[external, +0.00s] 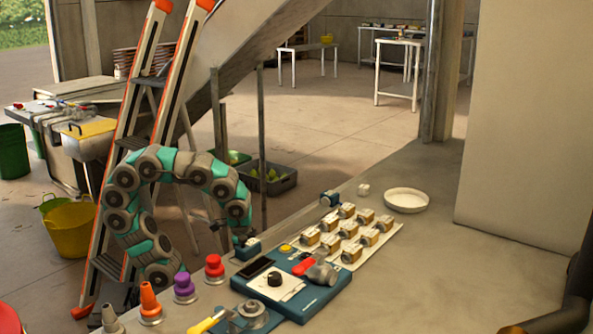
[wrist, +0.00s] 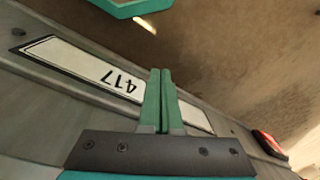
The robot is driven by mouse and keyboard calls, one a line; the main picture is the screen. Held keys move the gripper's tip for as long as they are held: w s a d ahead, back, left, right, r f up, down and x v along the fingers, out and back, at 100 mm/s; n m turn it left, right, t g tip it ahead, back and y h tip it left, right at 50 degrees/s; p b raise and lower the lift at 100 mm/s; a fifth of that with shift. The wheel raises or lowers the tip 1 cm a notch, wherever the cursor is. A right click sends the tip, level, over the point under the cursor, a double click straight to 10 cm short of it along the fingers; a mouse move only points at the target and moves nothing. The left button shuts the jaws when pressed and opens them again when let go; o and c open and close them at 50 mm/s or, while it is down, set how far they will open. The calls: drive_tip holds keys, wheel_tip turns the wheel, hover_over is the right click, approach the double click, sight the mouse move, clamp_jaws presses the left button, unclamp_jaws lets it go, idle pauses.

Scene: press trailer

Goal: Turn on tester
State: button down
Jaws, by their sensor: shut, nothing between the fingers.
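A blue bench device (external: 318,300), which may be the tester, sits on the counter. It has a black knob on a white plate, a dark panel, a yellow button and a red part on top. My gripper (external: 245,246) is low beside its back left corner; contact cannot be told. In the wrist view my gripper's green fingers (wrist: 160,100) are shut together with nothing between them. They point over a grey face with a white plate (wrist: 75,62) marked 417, seen upside down. A red switch-like part (wrist: 270,143) in a dark frame lies to the right of the fingers.
A board of several small boxed parts (external: 350,235) and a white dish (external: 406,200) stand behind the device. Red (external: 214,268), purple (external: 184,287) and orange (external: 150,302) knobbed pieces stand to its left. A ladder (external: 130,150) rises behind my arm. The counter's right side is largely clear.

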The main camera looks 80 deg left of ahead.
drive_tip(key=w+d+r+m+t+p, duration=0.25)
drive_tip(key=w+r, duration=0.25)
drive_tip(key=r, duration=0.6)
drive_tip(key=w+d+r+m+t+p, duration=0.1)
drive_tip(key=w+r+m+t+p, duration=0.3)
drive_tip(key=r, duration=0.7)
drive_tip(key=w+d+r+g+h+p, duration=0.1)
drive_tip(key=d+r+g+p, duration=0.1)
drive_tip(key=d+r, duration=0.5)
drive_tip(key=w+d+r+g+h+p, duration=0.1)
drive_tip(key=d+r+p, duration=0.4)
drive_tip(key=d, duration=1.1)
wheel_tip(320, 180, up, 3)
drive_tip(key=shift+w+r+n+g+h, duration=0.1)
drive_tip(key=shift+w+n+g+h, duration=0.45)
drive_tip(key=shift+g, duration=0.6)
drive_tip(key=shift+w, duration=0.1)
hover_over(306, 254)
drive_tip(key=f, duration=1.1)
drive_tip(key=shift+s+a+f+p, duration=0.15)
drive_tip(key=shift+s+f+p, duration=0.1)
drive_tip(key=shift+p, duration=0.1)
drive_tip(key=shift+a+f, duration=0.1)
drive_tip(key=shift+f, duration=1)
